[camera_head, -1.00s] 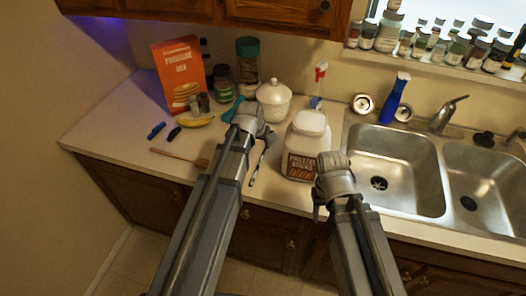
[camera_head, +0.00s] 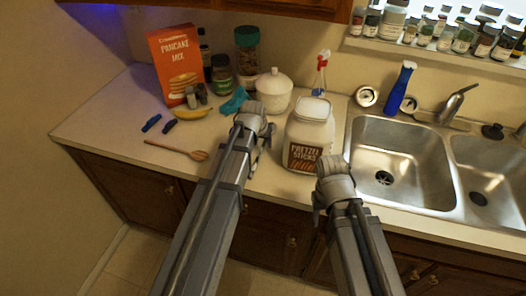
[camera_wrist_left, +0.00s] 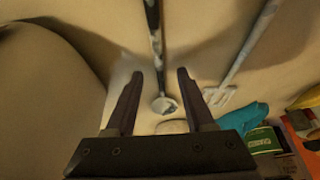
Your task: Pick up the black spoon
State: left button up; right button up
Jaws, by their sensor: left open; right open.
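The black spoon (camera_wrist_left: 153,25) lies on the counter in the left wrist view. Its dark handle runs up to the top edge, and a pale rounded end sits between my fingertips as seen from the wrist. My left gripper (camera_wrist_left: 160,74) is open around that line of sight, with no visible grip on it. In the head view my left gripper (camera_head: 263,143) hangs over the counter left of the pretzel jar, and its arm hides most of the spoon. My right gripper (camera_head: 319,208) is in front of the counter edge, below the jar; it is open and empty.
A grey utensil with a slotted end (camera_wrist_left: 245,55) lies beside the spoon. A teal cloth (camera_head: 234,102), banana (camera_head: 192,113) and wooden spoon (camera_head: 178,150) lie left. The sink (camera_head: 398,165) is right.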

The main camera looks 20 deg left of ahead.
pick_arm(q)
jog(key=shift+w+f, duration=0.1)
jog(key=shift+f, duration=0.15)
grip_shut()
dwell(0.5)
